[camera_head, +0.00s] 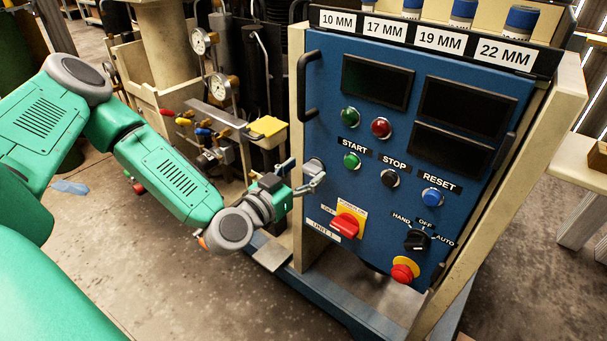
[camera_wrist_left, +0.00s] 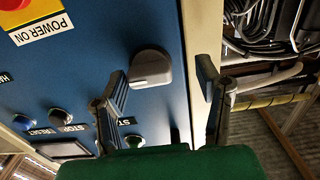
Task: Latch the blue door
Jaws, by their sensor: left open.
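The blue door (camera_head: 369,200) is the control panel of the cabinet, with screens, buttons and a black handle (camera_head: 307,86) on its left edge. It sits in the cream frame and looks closed or nearly so. A grey latch knob (camera_head: 313,167) is on the door's left edge. It also shows in the left wrist view (camera_wrist_left: 151,69). My left gripper (camera_head: 304,174) is open at the latch, its fingers on either side of the knob in the wrist view (camera_wrist_left: 162,67). I cannot tell whether they touch it. My right gripper is not in view.
A red power switch (camera_head: 346,225) and a red emergency button (camera_head: 404,270) stick out lower on the door. Gauges (camera_head: 220,87) and a yellow-topped box (camera_head: 268,131) stand left of the cabinet. The floor (camera_head: 120,240) at left is mostly clear.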

